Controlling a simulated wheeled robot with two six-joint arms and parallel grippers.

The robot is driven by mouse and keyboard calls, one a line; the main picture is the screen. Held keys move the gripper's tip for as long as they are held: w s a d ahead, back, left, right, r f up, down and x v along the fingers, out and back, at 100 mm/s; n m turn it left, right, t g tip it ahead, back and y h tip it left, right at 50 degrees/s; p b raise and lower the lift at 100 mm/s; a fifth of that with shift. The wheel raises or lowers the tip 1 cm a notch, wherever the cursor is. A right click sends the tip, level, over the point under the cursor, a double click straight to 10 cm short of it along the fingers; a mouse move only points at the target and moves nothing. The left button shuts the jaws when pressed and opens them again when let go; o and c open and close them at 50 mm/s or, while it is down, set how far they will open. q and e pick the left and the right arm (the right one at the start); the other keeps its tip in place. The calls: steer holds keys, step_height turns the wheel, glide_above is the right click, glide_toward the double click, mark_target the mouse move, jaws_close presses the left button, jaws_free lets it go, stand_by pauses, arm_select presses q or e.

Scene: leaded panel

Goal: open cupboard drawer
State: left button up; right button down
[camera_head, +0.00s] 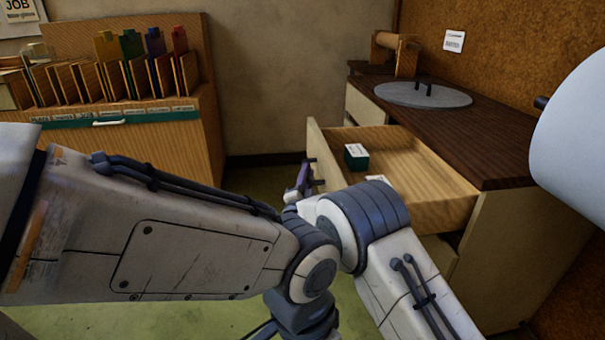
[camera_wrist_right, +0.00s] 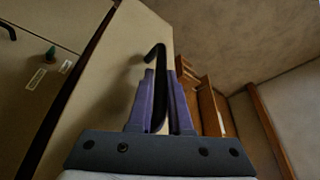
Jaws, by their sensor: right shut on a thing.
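The cupboard (camera_head: 510,240) stands at the right with a dark wooden top. My right gripper (camera_head: 305,178) is at the outer face of the drawer front (camera_head: 322,158), partly hidden behind my arm. In the right wrist view, the purple fingers (camera_wrist_right: 160,105) are shut on a black bar handle (camera_wrist_right: 155,65) on the pale drawer front (camera_wrist_right: 112,75). My left arm reaches in from the left, but its fingers are not visible.
A round grey plate (camera_head: 415,95) with dark pegs and a wooden roll holder (camera_head: 393,55) are on the cupboard top. A wooden rack (camera_head: 150,130) with coloured pieces stands at the left. A pale rounded object (camera_head: 575,135) covers the right edge. Green floor shows between rack and cupboard.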

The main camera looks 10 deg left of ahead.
steer(key=shift+s+a, duration=0.1)
steer(key=shift+a, duration=0.05)
steer(key=c, duration=0.8)
jaws_free()
steer(key=shift+c, duration=0.2)
